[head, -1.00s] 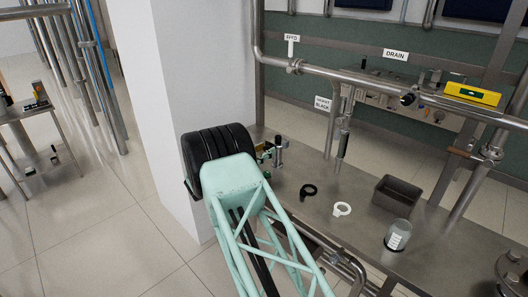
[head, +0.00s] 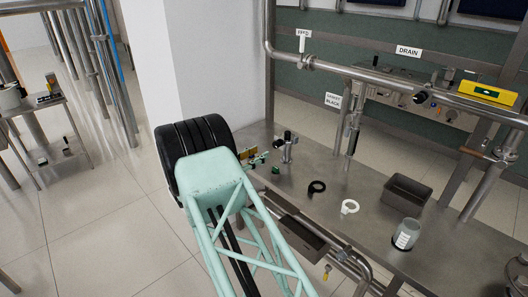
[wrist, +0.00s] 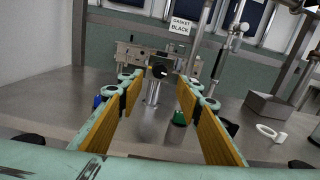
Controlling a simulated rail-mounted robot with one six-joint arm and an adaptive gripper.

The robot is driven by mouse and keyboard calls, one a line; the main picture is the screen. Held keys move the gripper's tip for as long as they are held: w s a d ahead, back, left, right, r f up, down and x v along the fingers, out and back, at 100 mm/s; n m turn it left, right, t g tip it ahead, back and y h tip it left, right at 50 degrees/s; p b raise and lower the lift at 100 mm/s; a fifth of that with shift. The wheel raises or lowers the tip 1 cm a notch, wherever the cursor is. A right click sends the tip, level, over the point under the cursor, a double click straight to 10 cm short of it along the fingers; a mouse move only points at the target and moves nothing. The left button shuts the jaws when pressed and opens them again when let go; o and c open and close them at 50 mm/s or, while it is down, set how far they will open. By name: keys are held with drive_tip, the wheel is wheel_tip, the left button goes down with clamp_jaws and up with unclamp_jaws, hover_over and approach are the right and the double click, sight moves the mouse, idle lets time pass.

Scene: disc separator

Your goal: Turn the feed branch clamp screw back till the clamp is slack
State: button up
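The feed label (head: 304,37) stands over the pipe at the back, with a pipe clamp (head: 306,62) just below it. A short metal post (head: 287,152) with a black knob (head: 287,134) stands on the steel table. In the wrist view the black knob (wrist: 159,71) shows beyond and between my fingertips, apart from them. I cannot tell which part is the feed branch clamp screw. My gripper (wrist: 157,95) is open and empty, its yellow-padded fingers pointing toward the post. In the head view my arm hides much of the gripper.
A green item (wrist: 179,118) lies near the post's foot. A black ring (head: 317,187), a white ring (head: 349,206), a grey bin (head: 407,193) and a clear jar (head: 406,235) are to the right. A white column (head: 220,70) rises at left.

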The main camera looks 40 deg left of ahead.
drive_tip(key=shift+s+a, duration=0.1)
drive_tip(key=shift+s, duration=1.2)
